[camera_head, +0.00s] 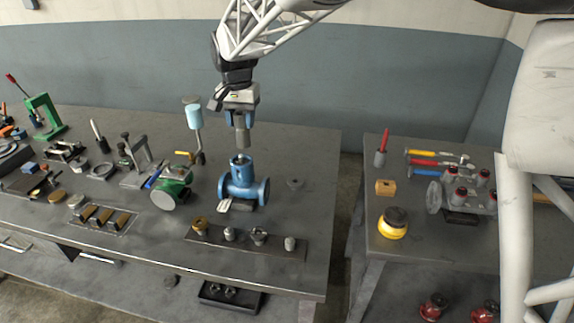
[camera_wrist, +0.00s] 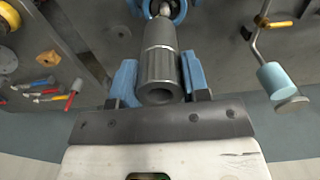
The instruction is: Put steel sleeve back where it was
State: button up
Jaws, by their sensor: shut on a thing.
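The steel sleeve (camera_head: 243,138) is a grey cylinder with a ribbed band, held upright in my gripper (camera_head: 242,118). In the wrist view, the sleeve (camera_wrist: 159,62) sits between the blue fingers of my gripper (camera_wrist: 158,78), its hollow end facing the camera. The valve also shows at the top of the wrist view (camera_wrist: 178,12). A dark strip (camera_head: 270,247) holding several small metal parts lies in front of the valve.
A green round-faced device (camera_head: 175,180) and a light-blue cup on a stand (camera_head: 194,117) are left of the valve. A small grey piece (camera_head: 294,183) lies to the right. Beyond a gap, a second bench (camera_head: 435,250) holds tools. Clear bench top lies behind the valve.

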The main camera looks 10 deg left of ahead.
jog(key=w+d+f, duration=0.1)
jog(key=w+d, duration=0.7)
jog(key=d, duration=0.3)
jog(key=w+d+f, duration=0.2)
jog(key=w+d, duration=0.6)
jog(key=d, duration=0.3)
jog(key=w+d+f, duration=0.1)
jog(key=w+d, duration=0.1)
jog(key=d, duration=0.8)
jog(key=w+d+f, duration=0.2)
jog(key=d, duration=0.7)
jog(key=s+a+f, duration=0.3)
jog(key=s+a, duration=0.3)
jog(key=s, duration=0.6)
jog(key=s+a+f, duration=0.3)
jog(key=s+a, duration=0.4)
jog(key=s, duration=0.5)
jog(key=s+a+f, duration=0.4)
jog(key=s+a, duration=0.3)
jog(key=s, duration=0.5)
jog(key=shift+s+a, duration=0.15)
jog(key=w+a, duration=0.3)
jog(key=w, duration=0.4)
jog(key=w+a+f, duration=0.1)
jog(key=w+a, duration=0.3)
jog(key=w, duration=0.3)
jog(key=shift+w+f, duration=0.2)
jog(key=shift+w, duration=0.05)
